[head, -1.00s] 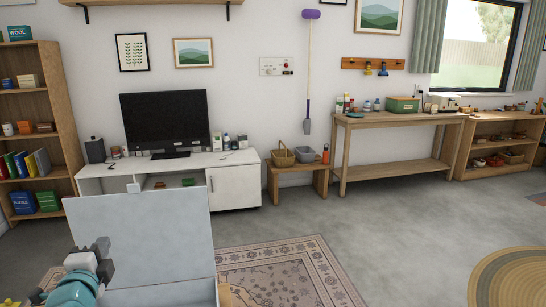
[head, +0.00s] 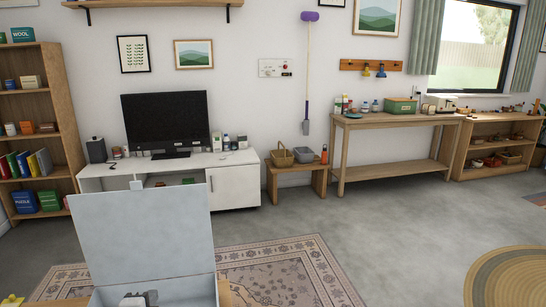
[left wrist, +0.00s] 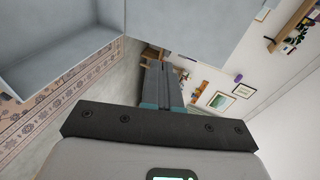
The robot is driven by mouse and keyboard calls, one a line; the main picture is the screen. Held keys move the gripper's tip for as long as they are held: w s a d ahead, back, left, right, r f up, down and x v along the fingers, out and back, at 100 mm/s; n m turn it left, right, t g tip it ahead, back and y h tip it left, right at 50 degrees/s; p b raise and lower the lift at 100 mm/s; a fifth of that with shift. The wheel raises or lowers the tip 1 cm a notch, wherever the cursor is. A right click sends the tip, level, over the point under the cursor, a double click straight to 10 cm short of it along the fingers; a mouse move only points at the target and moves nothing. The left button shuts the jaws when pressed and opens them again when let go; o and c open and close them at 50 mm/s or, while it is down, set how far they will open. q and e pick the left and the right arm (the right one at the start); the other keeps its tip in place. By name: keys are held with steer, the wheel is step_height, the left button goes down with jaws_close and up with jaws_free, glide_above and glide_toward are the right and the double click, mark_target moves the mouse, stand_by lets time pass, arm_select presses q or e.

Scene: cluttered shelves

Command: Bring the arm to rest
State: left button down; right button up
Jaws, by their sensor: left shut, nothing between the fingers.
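My left gripper shows as a small grey and dark piece (head: 138,299) at the bottom edge of the head view, in front of the raised pale lid (head: 142,235) of a box. Most of its arm is out of that view. In the left wrist view the fingers (left wrist: 161,72) lie together, shut and empty, pointing away over the floor. The open pale box (left wrist: 55,60) is at the upper left there, beside the fingers. My right gripper is in neither view.
A white TV stand (head: 235,184), a low wooden bench (head: 296,170) and a wooden table (head: 398,119) line the wall. A bookshelf (head: 62,110) stands at the left. A patterned rug (head: 290,265) lies beside the box. The grey floor (head: 400,220) at centre right is clear.

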arm_select(q)
steer(key=s+d+f+n+g+h, duration=0.1)
steer(key=s+d+f+g, duration=0.1)
steer(key=s+d+f, duration=0.35)
steer(key=s+d+f+n+g+h, duration=0.1)
steer(key=s+d+f+n+g, duration=0.15)
steer(key=f, duration=0.55)
steer(key=s+d+f+g+h, duration=0.1)
steer(key=s+d+f+g, duration=0.1)
steer(key=s+d+f, duration=0.4)
steer(key=s+d+f+n+g+h, duration=0.1)
steer(key=s+d+f+n+g, duration=0.1)
steer(key=s+f+n+g, duration=0.45)
steer(key=s+d+f+n+h, duration=0.1)
steer(key=s+d+n, duration=0.1)
steer(key=s+n, duration=0.8)
step_height(320, 180, up, 12)
steer(key=s+m+p, duration=0.1)
steer(key=p, duration=1.1)
steer(key=shift+s+g, duration=0.2)
steer(key=shift+g, duration=0.1)
